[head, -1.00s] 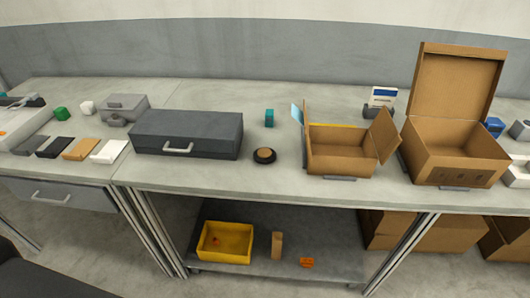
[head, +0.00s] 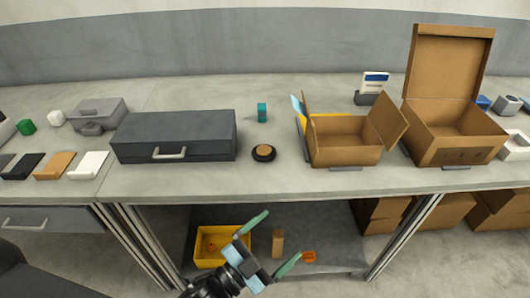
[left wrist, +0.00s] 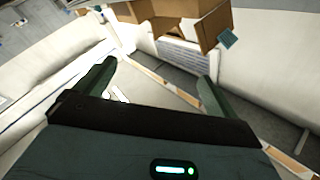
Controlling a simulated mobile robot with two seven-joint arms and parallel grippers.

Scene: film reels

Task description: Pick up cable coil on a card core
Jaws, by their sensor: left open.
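The cable coil on a card core (head: 264,153) is a small black ring with a brown centre. It lies flat on the grey worktop (head: 200,185), between the dark grey case and the open cardboard box. My left gripper (head: 284,232) is open and empty, low in the head view, in front of the worktop's edge and apart from the coil. Its two green fingers point up and to the right. In the left wrist view the open fingers (left wrist: 155,75) have nothing between them, and I cannot make out the coil there. My right gripper is not in view.
The dark grey case (head: 175,135) stands left of the coil, the open cardboard box (head: 345,155) right of it. A teal block (head: 262,113) stands behind. The worktop in front of the coil is clear. A yellow bin (head: 207,245) sits on the lower shelf.

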